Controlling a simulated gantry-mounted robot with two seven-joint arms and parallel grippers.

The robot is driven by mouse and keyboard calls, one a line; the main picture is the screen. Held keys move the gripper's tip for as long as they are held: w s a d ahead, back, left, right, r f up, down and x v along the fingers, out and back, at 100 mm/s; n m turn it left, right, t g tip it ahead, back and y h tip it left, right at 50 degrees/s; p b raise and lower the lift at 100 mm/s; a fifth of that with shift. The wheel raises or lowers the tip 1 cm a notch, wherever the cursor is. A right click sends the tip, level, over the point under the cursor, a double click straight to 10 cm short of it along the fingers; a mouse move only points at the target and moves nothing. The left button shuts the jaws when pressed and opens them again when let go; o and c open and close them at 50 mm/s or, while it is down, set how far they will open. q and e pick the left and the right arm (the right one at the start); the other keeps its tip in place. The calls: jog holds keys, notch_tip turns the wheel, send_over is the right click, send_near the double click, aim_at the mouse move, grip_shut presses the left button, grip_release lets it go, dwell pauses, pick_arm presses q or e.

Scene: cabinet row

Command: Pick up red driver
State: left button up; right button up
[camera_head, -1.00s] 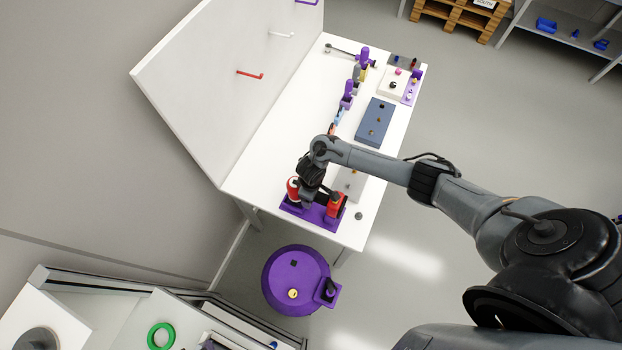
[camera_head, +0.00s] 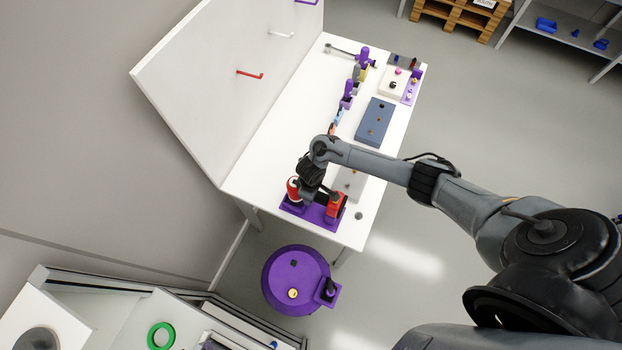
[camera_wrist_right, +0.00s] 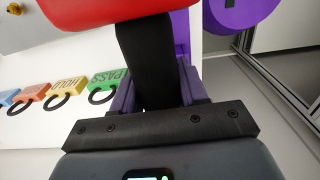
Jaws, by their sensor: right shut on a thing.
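My right gripper (camera_head: 310,196) is down at the purple holder (camera_head: 318,216) on the near end of the white table. In the right wrist view, the right gripper (camera_wrist_right: 153,84) has its purple fingers closed on the black handle of the red driver (camera_wrist_right: 90,10). The driver's red body crosses the top of that view. In the head view, red parts show on both sides of the gripper, at the right (camera_head: 335,206) and left (camera_head: 293,188); I cannot tell which belong to the driver. Whether it still touches the holder is unclear. My left gripper is not in view.
A white upright panel (camera_head: 225,85) stands along the table's left side. A blue-grey box (camera_head: 375,122) and several purple-mounted tools (camera_head: 347,95) stand farther back. A purple round stool-like object (camera_head: 285,272) stands below the near table edge. Coloured tags (camera_wrist_right: 68,86) lie at the left in the wrist view.

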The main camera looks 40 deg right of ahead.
jog(key=shift+w+r, duration=0.1)
jog(key=shift+r, duration=0.5)
notch_tip(320, 180, up, 3)
jog(key=shift+r+p, duration=0.1)
jog(key=shift+p, duration=0.45)
jog(key=p, duration=0.2)
send_near(337, 204)
notch_tip(337, 204, down, 6)
jog(key=shift+r, duration=0.25)
jog(key=shift+s+d+r+p, duration=0.2)
jog(key=shift+s+r, duration=0.1)
jog(key=shift+s, duration=0.15)
jog(key=shift+s+d+r+p, duration=0.15)
jog(key=shift+s+r, duration=0.1)
jog(key=shift+s, duration=0.15)
jog(key=shift+a, duration=0.1)
jog(key=o, duration=0.5)
jog(key=c, duration=0.6)
